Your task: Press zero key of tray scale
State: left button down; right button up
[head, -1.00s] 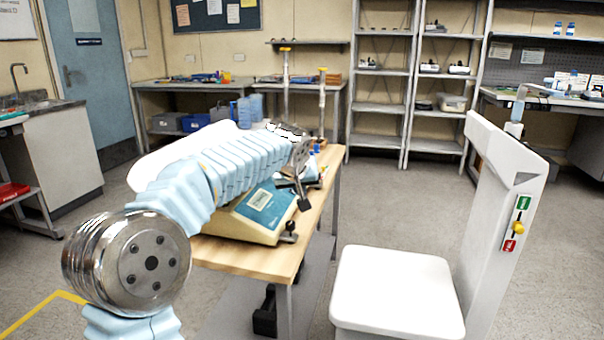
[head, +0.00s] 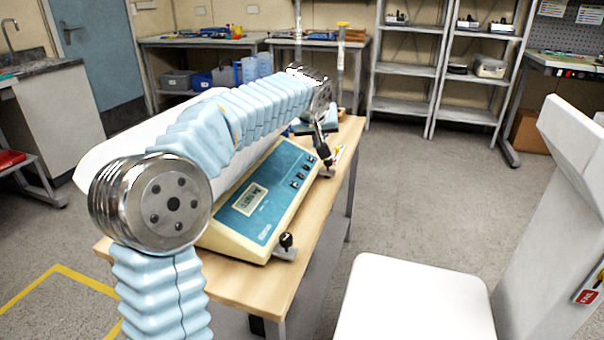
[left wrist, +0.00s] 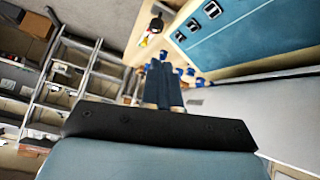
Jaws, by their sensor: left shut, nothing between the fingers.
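The tray scale (head: 232,236) is a cream body with a teal sloped panel on a wooden table. A small display (head: 249,199) and a few dark keys (head: 303,172) sit on the panel; their labels are too small to read. The panel also shows at the upper right of the left wrist view (left wrist: 245,35), with dark-framed keys (left wrist: 192,24). My left gripper (head: 324,152) is shut and empty, close to the key end of the panel and apparently above it. Its fingers show in the left wrist view (left wrist: 163,72), apart from the keys. My right gripper is out of view.
My left arm hides the scale's back side and part of the white tray (head: 110,150). A black-knobbed foot (head: 286,243) sticks out at the scale's near corner. Small blue-capped items (left wrist: 190,74) stand beyond the fingers. A white seat-like block (head: 415,300) stands right of the table (head: 285,280).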

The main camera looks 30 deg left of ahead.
pick_arm(q)
jog(key=b, duration=0.5)
send_over(301, 175)
jog(key=d, duration=0.2)
notch_tip(301, 175, down, 7)
jog(key=shift+s+f, duration=0.1)
jog(key=shift+s, duration=0.05)
jog(key=shift+s+a+f+b, duration=0.1)
jog(key=shift+a+f+b, duration=0.25)
jog(key=shift+f, duration=0.1)
jog(key=shift+f, duration=0.15)
dwell(1.0)
jog(key=shift+a+f+b, duration=0.1)
jog(key=shift+f+b, duration=0.15)
jog(key=shift+b, duration=0.1)
